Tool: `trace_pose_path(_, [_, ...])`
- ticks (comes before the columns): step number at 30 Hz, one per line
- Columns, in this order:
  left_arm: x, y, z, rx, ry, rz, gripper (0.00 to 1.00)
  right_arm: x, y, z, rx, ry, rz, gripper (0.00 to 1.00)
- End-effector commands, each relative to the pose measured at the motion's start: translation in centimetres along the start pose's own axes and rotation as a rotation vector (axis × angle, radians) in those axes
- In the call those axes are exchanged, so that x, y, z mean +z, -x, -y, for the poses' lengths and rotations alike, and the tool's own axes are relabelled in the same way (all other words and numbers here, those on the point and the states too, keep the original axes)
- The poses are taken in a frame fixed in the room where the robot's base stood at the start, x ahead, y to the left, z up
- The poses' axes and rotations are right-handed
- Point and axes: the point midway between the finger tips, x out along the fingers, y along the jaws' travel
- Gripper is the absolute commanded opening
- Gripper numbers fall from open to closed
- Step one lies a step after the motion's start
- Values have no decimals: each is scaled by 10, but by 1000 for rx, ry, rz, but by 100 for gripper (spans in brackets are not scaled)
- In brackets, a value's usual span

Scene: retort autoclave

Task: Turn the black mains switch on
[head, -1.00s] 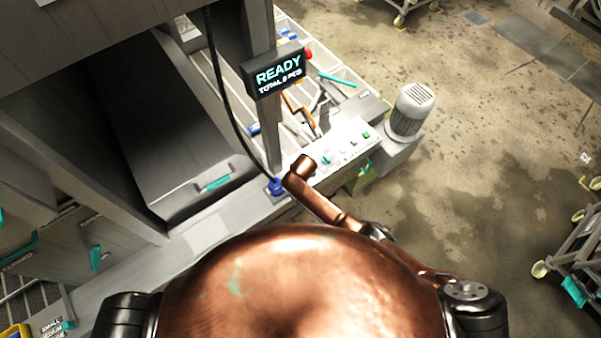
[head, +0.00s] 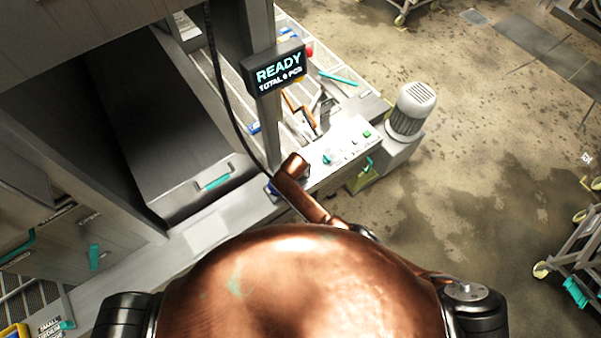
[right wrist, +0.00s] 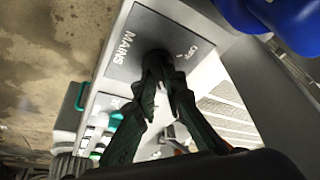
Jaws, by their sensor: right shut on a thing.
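The black mains switch (right wrist: 155,60) is in the right wrist view, on a dark plate (right wrist: 125,70) lettered MAINS and OFF. Its knob is mostly hidden behind my fingers. My right gripper (right wrist: 160,75) is shut on the switch, its two dark fingers meeting at the knob. I cannot tell the switch's exact angle. In the head view, my copper right arm covers the switch and the gripper. My left gripper is not in view.
A grey control panel (head: 345,150) with green buttons lies beyond my arm. A READY display (head: 275,70) stands on a post. A black cable (head: 225,95) hangs close by. A blue object (right wrist: 290,20) is near the gripper. A motor (head: 412,108) stands to the right.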

Motion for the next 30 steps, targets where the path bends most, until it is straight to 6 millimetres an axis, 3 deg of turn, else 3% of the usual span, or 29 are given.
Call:
trace_pose_path(2, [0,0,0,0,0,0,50,-2,1,1,-2,-1,-3,0])
trace_pose_path(3, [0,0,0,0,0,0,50,-2,1,1,-2,-1,-3,11])
trace_pose_path(11, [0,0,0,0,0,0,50,-1,0,0,-1,0,-2,28])
trace_pose_path(22, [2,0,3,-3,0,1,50,0,6,1,-3,0,-2,28])
trace_pose_path(30, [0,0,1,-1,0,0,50,0,41,2,-5,-2,-2,28])
